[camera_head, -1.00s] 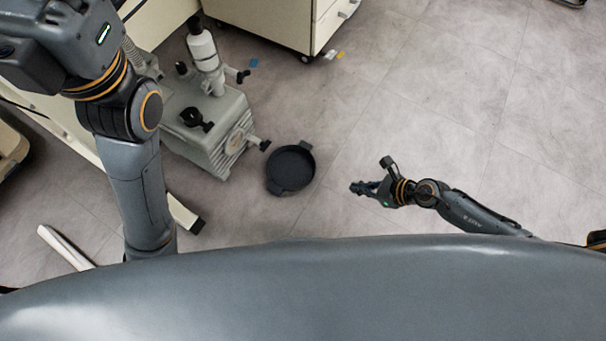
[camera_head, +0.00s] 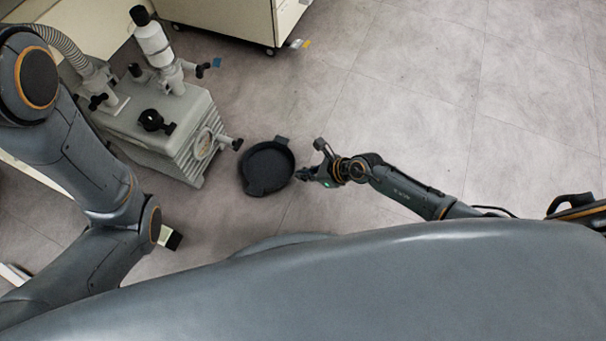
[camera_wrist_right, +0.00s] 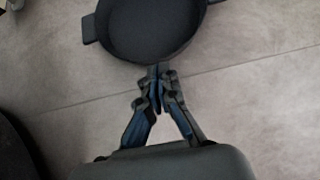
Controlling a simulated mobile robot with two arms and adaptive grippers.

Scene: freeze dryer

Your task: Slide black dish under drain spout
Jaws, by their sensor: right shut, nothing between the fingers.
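The round black dish (camera_head: 266,170) with side tabs lies on the floor just right of and below the drain spout (camera_head: 237,144) on the grey pump (camera_head: 180,135). In the head view it looks apart from the spout. My right gripper (camera_head: 302,174) is low on the right side of the dish, pointing at it. In the right wrist view, its fingertips (camera_wrist_right: 158,72) are together and empty at the near rim of the dish (camera_wrist_right: 150,30). I cannot tell whether they touch it.
A cream cabinet (camera_head: 235,22) on casters stands behind the pump. Small blue and yellow pieces lie on the floor near it. My body covers the bottom of the head view.

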